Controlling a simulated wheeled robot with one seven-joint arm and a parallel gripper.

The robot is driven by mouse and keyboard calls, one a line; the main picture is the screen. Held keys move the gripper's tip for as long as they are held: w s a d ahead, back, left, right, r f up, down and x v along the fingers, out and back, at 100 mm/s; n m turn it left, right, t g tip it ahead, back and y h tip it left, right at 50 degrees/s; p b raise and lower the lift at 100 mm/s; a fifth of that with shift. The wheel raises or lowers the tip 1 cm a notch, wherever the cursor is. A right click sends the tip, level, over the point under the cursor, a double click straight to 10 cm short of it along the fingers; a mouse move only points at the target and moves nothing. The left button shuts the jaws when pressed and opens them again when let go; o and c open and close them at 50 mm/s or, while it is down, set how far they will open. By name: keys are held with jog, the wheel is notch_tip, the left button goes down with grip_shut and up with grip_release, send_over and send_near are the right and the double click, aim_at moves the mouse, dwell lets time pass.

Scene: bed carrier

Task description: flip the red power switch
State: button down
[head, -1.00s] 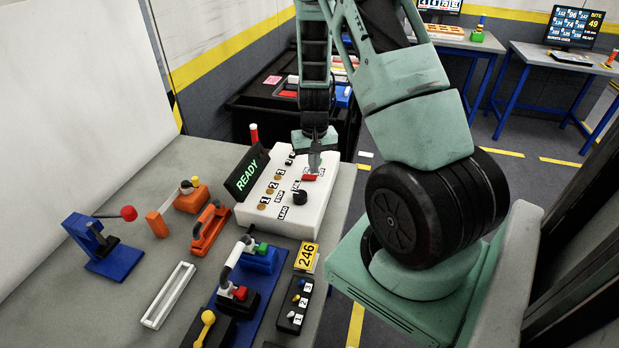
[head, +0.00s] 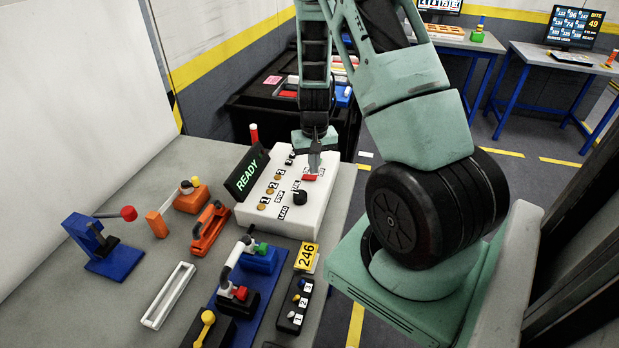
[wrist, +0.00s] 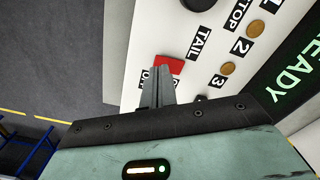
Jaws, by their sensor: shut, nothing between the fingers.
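The red power switch (head: 310,178) is a small red rocker on the right side of the white control box (head: 320,215). It also shows in the wrist view (wrist: 169,65), just beyond my fingertips. My gripper (head: 314,168) points down over the switch, fingers together and empty. In the wrist view my gripper (wrist: 158,80) has its fingertips at the near edge of the switch and overlaps it. I cannot tell whether they touch it. The label beside the switch is partly hidden by the fingers.
The box carries a black knob (head: 299,197), brass buttons (head: 264,200) and a READY display (head: 246,172). Orange clamps (head: 209,227), a blue lever press (head: 100,245) and a white tray (head: 168,295) stand on the grey bench to the left and front.

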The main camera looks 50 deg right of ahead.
aim_at(314, 177)
jog(key=shift+f+b, duration=0.85)
jog(key=shift+f, duration=0.15)
dwell(0.5)
jog(key=shift+r, duration=0.1)
jog(key=shift+r+p, duration=2.75)
jog(key=shift+r, duration=0.75)
